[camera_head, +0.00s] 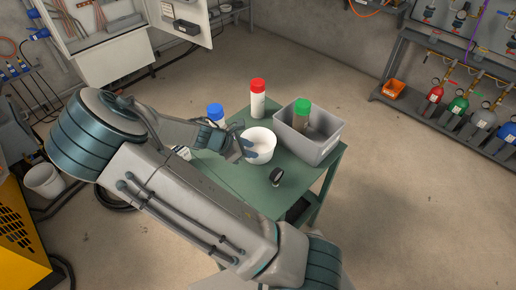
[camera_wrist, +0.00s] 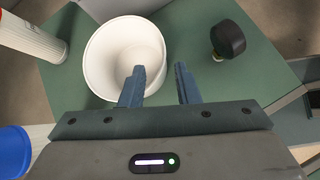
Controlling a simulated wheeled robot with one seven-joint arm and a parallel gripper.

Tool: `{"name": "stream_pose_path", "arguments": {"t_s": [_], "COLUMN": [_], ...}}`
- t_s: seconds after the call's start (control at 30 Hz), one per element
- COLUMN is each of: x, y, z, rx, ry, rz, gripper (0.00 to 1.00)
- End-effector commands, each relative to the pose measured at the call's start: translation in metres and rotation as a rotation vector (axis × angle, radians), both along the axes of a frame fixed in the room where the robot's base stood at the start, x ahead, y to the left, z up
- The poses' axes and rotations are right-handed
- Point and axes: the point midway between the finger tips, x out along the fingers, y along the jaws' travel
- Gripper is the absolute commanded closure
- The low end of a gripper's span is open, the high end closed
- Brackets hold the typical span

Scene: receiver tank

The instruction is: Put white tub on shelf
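The white tub (camera_head: 262,140) is an open round pot standing upright on the green table (camera_head: 237,182). In the wrist view the tub (camera_wrist: 98,62) is at upper left, its mouth facing the camera. My gripper (camera_head: 246,149) is at the tub's near left side in the head view. A shelf rack (camera_head: 400,52) stands at right by the wall.
A red-capped bottle (camera_head: 258,100), a blue-capped bottle (camera_head: 216,113) and a grey bin (camera_head: 317,145) holding a green-capped bottle (camera_head: 302,110) are around the tub. A black knob-like item (camera_head: 277,175) is near the front. Gas cylinders (camera_head: 458,104) stand on the rack. Open floor separates table and rack.

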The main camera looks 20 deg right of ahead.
Motion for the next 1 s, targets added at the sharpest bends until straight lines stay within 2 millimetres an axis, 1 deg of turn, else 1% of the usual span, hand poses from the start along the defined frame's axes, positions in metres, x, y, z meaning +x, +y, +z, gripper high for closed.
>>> {"name": "stream_pose_path", "arguments": {"t_s": [0.03,0.27,0.5,0.6,0.9,0.93,0.97,1.0], "x": [0.0,0.0,-0.001,0.0,0.0,0.0,0.0,0.0], "y": [-0.005,-0.015,-0.038,-0.044,-0.046,-0.046,-0.046,-0.046], "z": [-0.004,-0.013,-0.034,-0.041,-0.045,-0.044,-0.044,-0.044], "rx": [-0.003,-0.002,-0.001,-0.002,0.001,0.001,0.001,0.001], "ry": [0.002,0.002,0.002,0.002,-0.001,-0.001,-0.001,-0.001], "rz": [-0.003,-0.002,-0.003,-0.002,-0.001,-0.001,-0.001,-0.001], "gripper": [0.71,0.71,0.71,0.71,0.71,0.77,0.85,0.96]}}
